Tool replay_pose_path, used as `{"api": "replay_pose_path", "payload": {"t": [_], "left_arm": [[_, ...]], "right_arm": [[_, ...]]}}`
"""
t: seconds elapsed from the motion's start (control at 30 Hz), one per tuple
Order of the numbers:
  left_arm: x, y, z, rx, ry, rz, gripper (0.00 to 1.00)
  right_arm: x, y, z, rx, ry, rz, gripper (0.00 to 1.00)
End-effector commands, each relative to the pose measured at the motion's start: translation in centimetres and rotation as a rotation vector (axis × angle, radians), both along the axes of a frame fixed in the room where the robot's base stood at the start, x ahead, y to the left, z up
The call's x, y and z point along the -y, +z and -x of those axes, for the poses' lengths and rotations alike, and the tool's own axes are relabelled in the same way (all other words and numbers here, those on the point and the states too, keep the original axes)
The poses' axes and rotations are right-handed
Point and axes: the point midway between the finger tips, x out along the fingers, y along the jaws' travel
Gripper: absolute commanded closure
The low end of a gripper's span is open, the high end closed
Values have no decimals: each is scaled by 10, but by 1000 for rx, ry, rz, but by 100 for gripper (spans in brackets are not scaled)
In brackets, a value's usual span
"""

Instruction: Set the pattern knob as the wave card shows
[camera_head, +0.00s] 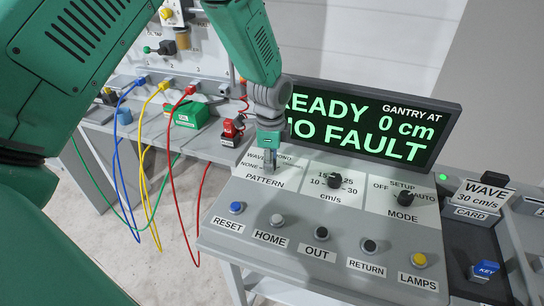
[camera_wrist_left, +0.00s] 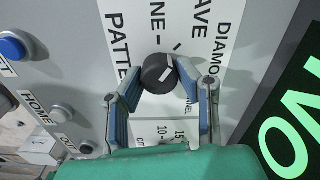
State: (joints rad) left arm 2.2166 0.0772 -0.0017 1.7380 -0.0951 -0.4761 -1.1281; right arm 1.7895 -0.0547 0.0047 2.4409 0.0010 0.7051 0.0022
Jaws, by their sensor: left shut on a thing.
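The pattern knob (camera_wrist_left: 155,68) is a round black knob with a white mark on a white label plate (camera_head: 263,182). In the left wrist view it sits between my left gripper's fingers (camera_wrist_left: 160,88), which are shut on it. The labels WAVE, NONE, DIAMOND and CHANNEL show around it; I cannot tell for sure which one the mark points at. In the head view my left gripper (camera_head: 269,163) comes down over the PATTERN plate and hides the knob. The wave card (camera_head: 482,195), reading WAVE 30 cm/s, stands in the card holder at the right. My right gripper is not in view.
The speed knob (camera_head: 333,181) and mode knob (camera_head: 405,199) are to the right. Several push buttons, such as RESET (camera_head: 236,208) and LAMPS (camera_head: 419,260), line the front. The screen (camera_head: 370,125) behind reads NO FAULT, 0 cm. Coloured cables (camera_head: 152,180) hang at the left.

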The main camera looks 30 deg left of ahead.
Motion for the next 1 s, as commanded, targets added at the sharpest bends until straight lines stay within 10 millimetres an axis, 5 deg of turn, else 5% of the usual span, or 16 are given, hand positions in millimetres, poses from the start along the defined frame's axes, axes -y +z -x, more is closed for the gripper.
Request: {"api": "replay_pose_path", "payload": {"t": [0.9, 0.93, 1.0], "left_arm": [[-3, -1, 0, -2, -185, -3, 100], [-3, -1, 0, -2, -185, -3, 61], [-3, -1, 0, -1, -185, -3, 51]], "right_arm": [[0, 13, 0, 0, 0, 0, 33], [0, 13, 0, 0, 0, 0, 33], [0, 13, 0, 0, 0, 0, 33]]}}
